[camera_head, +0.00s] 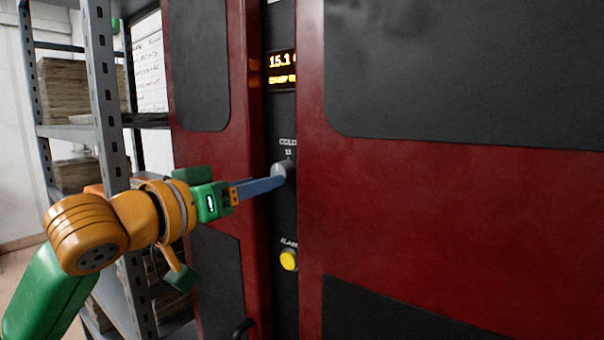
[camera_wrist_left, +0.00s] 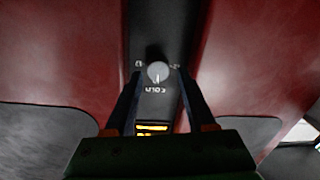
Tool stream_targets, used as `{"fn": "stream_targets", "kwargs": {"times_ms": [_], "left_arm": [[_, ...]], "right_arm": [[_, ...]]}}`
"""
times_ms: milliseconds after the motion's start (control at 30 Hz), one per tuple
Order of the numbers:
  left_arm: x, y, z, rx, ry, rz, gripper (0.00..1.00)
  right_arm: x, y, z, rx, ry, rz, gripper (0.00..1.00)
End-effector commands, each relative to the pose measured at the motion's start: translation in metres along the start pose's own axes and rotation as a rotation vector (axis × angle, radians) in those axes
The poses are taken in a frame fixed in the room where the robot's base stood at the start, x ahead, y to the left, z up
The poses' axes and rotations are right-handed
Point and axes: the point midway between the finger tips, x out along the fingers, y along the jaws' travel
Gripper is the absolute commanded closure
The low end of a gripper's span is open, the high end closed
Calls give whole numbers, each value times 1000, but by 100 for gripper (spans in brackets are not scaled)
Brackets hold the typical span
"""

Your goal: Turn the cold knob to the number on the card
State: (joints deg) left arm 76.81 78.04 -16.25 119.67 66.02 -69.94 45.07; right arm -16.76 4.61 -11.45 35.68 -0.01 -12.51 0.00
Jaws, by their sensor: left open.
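The cold knob (camera_head: 279,170) is a small grey round knob on the black strip of the red machine. In the left wrist view the knob (camera_wrist_left: 157,72) shows a dark pointer line, with a label reading COLD beside it. My left gripper (camera_head: 279,178) is at the knob in the head view. In the left wrist view the left gripper (camera_wrist_left: 158,76) has its fingers open, one on each side of the knob, with gaps visible. The display (camera_head: 282,70) above reads 15.1 in yellow. I cannot make out a card. My right gripper is not in view.
A yellow button (camera_head: 288,260) sits below the knob on the same strip. Red machine panels (camera_head: 400,190) flank the strip. A grey metal shelf (camera_head: 105,90) with stacked boards (camera_head: 63,92) stands at the left. A white sheet with handwriting (camera_head: 150,75) hangs behind it.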

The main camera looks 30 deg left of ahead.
Motion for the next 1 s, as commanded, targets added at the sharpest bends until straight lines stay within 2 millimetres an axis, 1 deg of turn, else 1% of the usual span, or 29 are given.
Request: {"fn": "stream_targets", "kwargs": {"times_ms": [67,100,200,300,433,633,667,700,767,800,833,867,1000], "left_arm": [[11,1,-4,-4,-1,1,44],[19,2,-5,-2,-1,2,44],[41,2,-5,-3,-3,2,44],[57,1,-5,-2,-1,2,44],[68,1,-2,0,-1,1,44],[68,0,0,2,1,0,44],[68,0,0,2,1,0,50],[68,0,0,2,1,0,61],[68,0,0,2,1,0,77],[68,0,0,2,1,0,88],[68,0,0,2,1,0,96],[68,0,0,2,1,0,100],[68,0,-1,5,2,0,100]], "right_arm": [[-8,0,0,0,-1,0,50],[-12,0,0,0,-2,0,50],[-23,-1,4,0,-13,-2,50],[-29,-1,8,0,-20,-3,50],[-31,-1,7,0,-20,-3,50],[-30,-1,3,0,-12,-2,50],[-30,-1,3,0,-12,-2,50],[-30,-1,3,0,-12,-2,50],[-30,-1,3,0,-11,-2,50],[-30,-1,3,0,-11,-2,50],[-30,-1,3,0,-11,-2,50],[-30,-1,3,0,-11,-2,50],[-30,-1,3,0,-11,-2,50]]}}
